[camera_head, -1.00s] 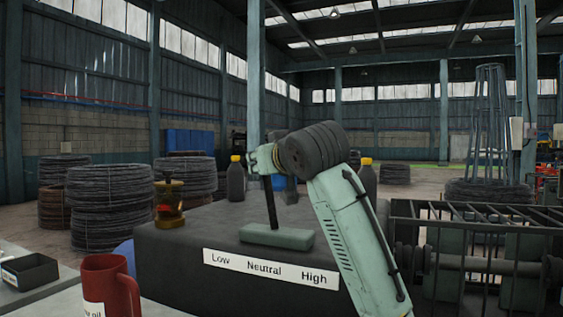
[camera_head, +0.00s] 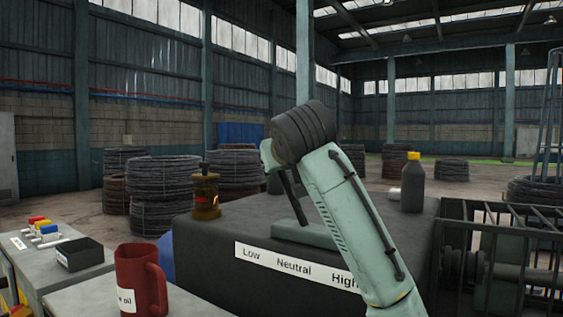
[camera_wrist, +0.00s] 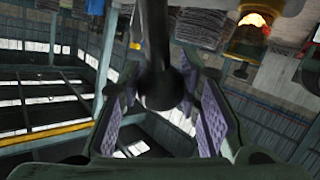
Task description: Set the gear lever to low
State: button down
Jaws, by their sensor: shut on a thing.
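The gear lever (camera_head: 291,196) is a black rod rising from a pale green base (camera_head: 303,235) on a dark box. It leans left, toward the Low end of the white Low–Neutral–High label (camera_head: 294,268). My gripper (camera_wrist: 160,105) is at the lever's top; in the head view my wrist mostly hides it. In the wrist view, the lever's dark round knob (camera_wrist: 160,88) sits between the two purple-padded fingers, which are shut on it.
A brass lantern (camera_head: 205,192) and a dark yellow-capped bottle (camera_head: 413,185) stand on the box. A barred cage (camera_head: 505,245) is at the right. Wire coils lie behind.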

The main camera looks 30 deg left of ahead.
jog(key=shift+a+r, duration=0.1)
jog(key=shift+r, duration=0.05)
jog(key=c, duration=1.4)
grip_release()
jog(key=shift+a, duration=0.15)
jog(key=shift+o, duration=1.2)
jog(key=v, duration=1.2)
